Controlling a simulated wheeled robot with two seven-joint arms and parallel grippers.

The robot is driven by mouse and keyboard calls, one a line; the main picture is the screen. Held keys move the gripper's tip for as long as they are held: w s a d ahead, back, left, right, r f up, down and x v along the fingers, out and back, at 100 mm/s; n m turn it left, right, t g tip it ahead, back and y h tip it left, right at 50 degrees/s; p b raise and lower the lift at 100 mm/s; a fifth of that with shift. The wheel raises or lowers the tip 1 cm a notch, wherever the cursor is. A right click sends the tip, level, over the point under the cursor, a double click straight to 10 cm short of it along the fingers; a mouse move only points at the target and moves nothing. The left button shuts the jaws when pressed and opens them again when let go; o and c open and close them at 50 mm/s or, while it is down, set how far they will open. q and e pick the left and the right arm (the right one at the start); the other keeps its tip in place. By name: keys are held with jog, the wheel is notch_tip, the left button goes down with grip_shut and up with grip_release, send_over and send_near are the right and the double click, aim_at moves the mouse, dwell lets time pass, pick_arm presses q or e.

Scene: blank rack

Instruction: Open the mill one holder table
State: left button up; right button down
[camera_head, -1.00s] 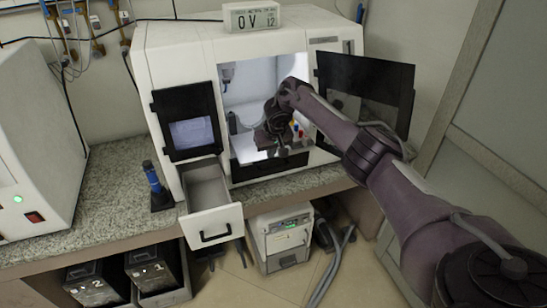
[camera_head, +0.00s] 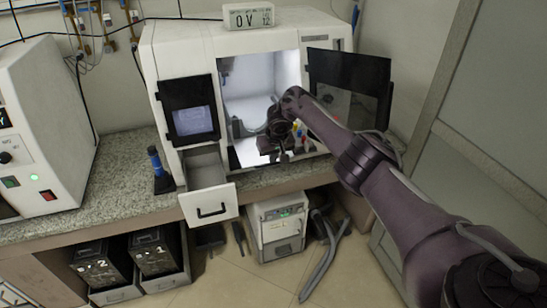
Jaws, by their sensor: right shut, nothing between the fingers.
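The mill (camera_head: 180,52) is a white machine on the counter. Its dark door (camera_head: 350,78) stands open to the right of a lit white chamber (camera_head: 245,80). My right gripper (camera_head: 272,154) is at the chamber opening, low and right of its middle. It is shut with nothing visible in it. Small red, yellow and blue parts (camera_head: 299,131) show beside the gripper. The holder table cannot be made out clearly; the gripper and wrist cover part of the chamber. My left gripper is not in view.
A drawer (camera_head: 209,206) is pulled out at the mill's lower left. A blue-handled tool (camera_head: 155,161) stands on the counter (camera_head: 110,190) beside it. Another white machine (camera_head: 45,130) is at the left.

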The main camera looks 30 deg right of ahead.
jog(key=shift+r, duration=0.1)
jog(key=v, duration=0.7)
jog(key=shift+r+b, duration=0.35)
jog(key=shift+b, duration=0.1)
jog(key=shift+s+f, duration=0.1)
